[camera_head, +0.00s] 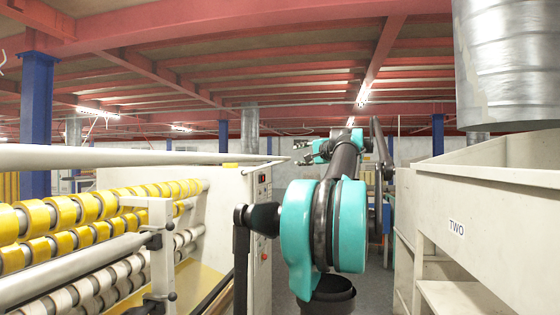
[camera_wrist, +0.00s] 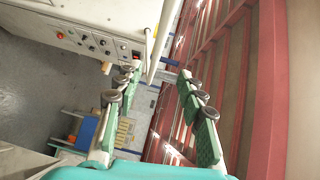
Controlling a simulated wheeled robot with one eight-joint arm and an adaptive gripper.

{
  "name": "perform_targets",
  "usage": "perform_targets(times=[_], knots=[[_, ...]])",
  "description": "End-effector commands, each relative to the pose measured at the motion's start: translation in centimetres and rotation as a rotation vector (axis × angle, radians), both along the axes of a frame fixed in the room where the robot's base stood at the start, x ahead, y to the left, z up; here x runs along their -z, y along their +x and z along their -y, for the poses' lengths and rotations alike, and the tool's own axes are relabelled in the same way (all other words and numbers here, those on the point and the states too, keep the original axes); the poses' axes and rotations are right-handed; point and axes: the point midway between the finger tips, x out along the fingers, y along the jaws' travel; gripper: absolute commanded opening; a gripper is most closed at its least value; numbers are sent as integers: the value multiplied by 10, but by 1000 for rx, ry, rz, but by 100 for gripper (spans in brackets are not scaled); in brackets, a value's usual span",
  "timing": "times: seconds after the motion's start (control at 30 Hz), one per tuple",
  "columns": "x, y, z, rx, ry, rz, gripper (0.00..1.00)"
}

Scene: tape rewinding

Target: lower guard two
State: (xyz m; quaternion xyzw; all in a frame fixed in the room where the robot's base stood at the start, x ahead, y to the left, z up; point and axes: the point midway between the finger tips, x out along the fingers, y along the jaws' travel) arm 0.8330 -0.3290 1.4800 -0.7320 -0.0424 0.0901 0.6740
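A long pale bar (camera_head: 130,157), perhaps the guard, runs level across the top of the roll machine. Its pointed end is close to my gripper (camera_head: 299,153), which is small and far off in the head view. In the wrist view my gripper (camera_wrist: 157,77) is open, its green fingers wide apart with dark round pads. The bar (camera_wrist: 164,38) shows beyond and between the fingertips, with a second thin rod beside it. I see no clear contact. A label reading TWO (camera_head: 456,228) is on the cream unit at right; no label names the bar.
The machine with yellow tape rolls (camera_head: 62,210) fills the left. Its control panel (camera_head: 262,212) has buttons, also seen in the wrist view (camera_wrist: 95,42). The cream unit (camera_head: 500,205) and a metal duct (camera_head: 508,60) bound the right. Floor shows between them.

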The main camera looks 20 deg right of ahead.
Motion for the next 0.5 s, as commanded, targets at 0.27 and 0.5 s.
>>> perform_targets(times=[0.27, 0.5], knots=[[4, 44, -10, -5, -1, -1, 39], [8, 91, -20, -5, -1, -1, 39]])
